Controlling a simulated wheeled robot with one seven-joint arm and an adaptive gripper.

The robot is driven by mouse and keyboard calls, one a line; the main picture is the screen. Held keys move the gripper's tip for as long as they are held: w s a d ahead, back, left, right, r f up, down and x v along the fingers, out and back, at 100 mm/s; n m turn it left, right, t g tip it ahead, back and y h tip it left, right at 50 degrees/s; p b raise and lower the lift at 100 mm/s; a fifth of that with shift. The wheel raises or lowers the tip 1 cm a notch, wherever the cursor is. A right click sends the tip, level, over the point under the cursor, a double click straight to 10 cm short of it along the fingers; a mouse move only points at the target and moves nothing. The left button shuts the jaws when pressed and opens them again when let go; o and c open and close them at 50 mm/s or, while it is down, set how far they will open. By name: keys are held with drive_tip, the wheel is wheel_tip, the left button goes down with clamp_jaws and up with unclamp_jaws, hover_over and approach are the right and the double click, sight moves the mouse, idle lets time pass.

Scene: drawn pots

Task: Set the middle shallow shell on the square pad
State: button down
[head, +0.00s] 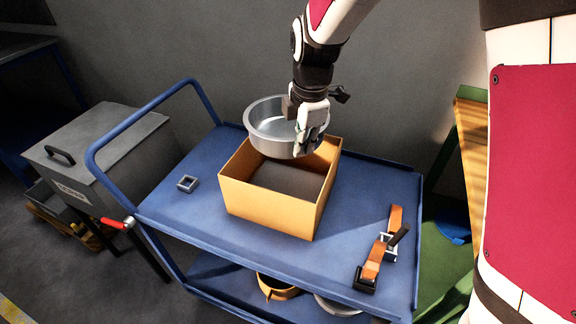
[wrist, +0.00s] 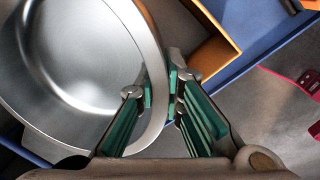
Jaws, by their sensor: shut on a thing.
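A round shallow silver metal shell (head: 268,118) hangs in my gripper (head: 312,135) above the open yellow box on the blue cart. My gripper is shut on the right side of the shell's rim. In the wrist view the shell (wrist: 85,55) fills the upper left, and the fingers of my gripper (wrist: 160,88) pinch its wall. The shell looks roughly level and empty. Its lower edge overlaps the box's back rim in the head view. I cannot make out a square pad for certain; the box has a flat dark grey floor (head: 285,178).
The yellow box (head: 265,205) stands mid-cart with raised walls. A small square metal frame (head: 187,184) lies left on the cart top (head: 205,215); an orange strap (head: 375,262) with buckles lies right. An orange ring-like vessel (head: 278,288) and a grey one (head: 338,307) sit below.

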wheel_tip(320, 180, down, 18)
drive_tip(key=shift+r+b, duration=0.2)
drive_tip(key=shift+b, duration=0.35)
drive_tip(key=shift+f, duration=0.1)
drive_tip(key=shift+f+b, duration=0.35)
drive_tip(key=shift+b, duration=0.05)
drive_tip(key=shift+f, duration=0.2)
drive_tip(key=c, duration=1.7)
unclamp_jaws()
drive_tip(key=shift+r, duration=0.15)
